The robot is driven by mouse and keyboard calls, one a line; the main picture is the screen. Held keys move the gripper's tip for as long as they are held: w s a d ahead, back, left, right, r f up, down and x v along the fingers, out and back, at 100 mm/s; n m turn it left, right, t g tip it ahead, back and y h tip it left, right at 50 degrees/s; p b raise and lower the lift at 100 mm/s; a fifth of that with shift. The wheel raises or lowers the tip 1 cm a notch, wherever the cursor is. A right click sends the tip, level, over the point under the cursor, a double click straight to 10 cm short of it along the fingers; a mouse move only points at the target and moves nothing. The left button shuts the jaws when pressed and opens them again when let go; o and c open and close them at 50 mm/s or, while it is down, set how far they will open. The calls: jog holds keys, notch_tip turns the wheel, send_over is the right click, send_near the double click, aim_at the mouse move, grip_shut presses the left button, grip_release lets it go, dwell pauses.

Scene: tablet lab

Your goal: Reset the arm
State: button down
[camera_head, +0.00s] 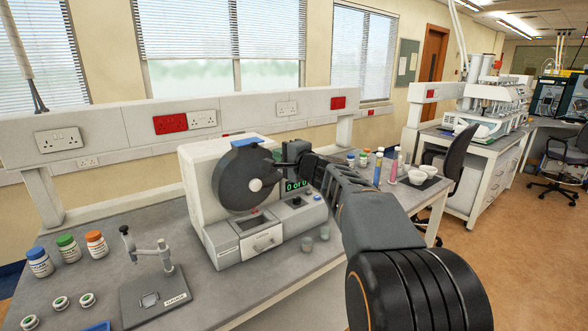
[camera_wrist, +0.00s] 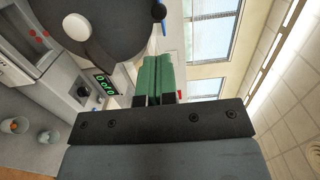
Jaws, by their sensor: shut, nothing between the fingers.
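My gripper (camera_head: 280,155) is at the end of my raised black and grey arm. It hovers in front of the right side of a white tablet machine (camera_head: 215,188) with a large dark disc (camera_head: 240,182). In the wrist view, the two green-padded fingers of my gripper (camera_wrist: 160,62) lie side by side, shut, with nothing between them. The machine's display (camera_head: 296,185) reads "0 of 0" and also shows in the wrist view (camera_wrist: 103,86). Part of the machine's right side is hidden by my arm.
Beyond my arm are coloured tubes (camera_head: 378,168) and white bowls (camera_head: 417,177). A dark chair (camera_head: 460,155) stands behind.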

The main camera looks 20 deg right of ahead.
jog(key=shift+a+b+v, duration=0.25)
jog(key=shift+b+v, duration=0.35)
jog(key=shift+v, duration=2.15)
jog(key=s+a+f+n+g, duration=0.3)
jog(key=s+f+g, duration=0.1)
jog(key=f, duration=0.5)
jog(key=s+a+f+n+g, duration=0.3)
jog(key=s+f+g, duration=0.2)
jog(key=f, duration=0.3)
jog(key=s+a+f+n+g+h, duration=0.2)
jog(key=s+f+n, duration=0.2)
jog(key=s, duration=0.3)
jog(key=s+a+f+n+g+h, duration=0.2)
jog(key=s+f+n, duration=0.3)
jog(key=s, duration=0.3)
jog(key=shift+s+a+f+h, duration=0.2)
jog(key=shift+f+h, duration=0.1)
jog(key=shift+h, duration=0.2)
jog(key=c, duration=1.9)
grip_release()
